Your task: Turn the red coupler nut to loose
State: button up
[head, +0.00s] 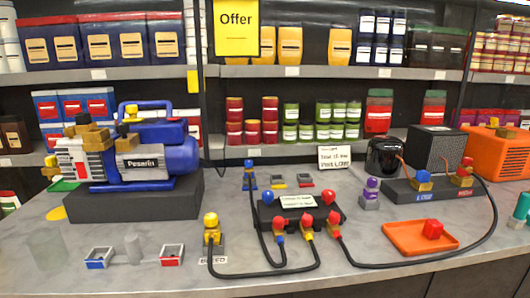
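Several red parts show, and I cannot tell for certain which is the coupler nut. Red fittings (307,220) and (334,218) sit on hose ends at the front of a black manifold box (262,213). A red knob (325,196) is on top of the box, beside a white label. Another red fitting (463,170) is at the hose end on the dark base at the right. A loose-looking red piece (433,229) lies in an orange tray (405,240). Whether any nut is tight or loose cannot be read. My gripper is not in view.
A blue vacuum pump (182,157) stands on a dark block at the left. Black hoses (262,274) loop across the grey counter (350,280). A yellow-topped post (211,222), a purple-topped post (372,186) and small switch boxes (98,258) stand around. Stocked shelves are behind.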

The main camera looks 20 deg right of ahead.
aim_at(467, 161)
jog(key=z, duration=1.3)
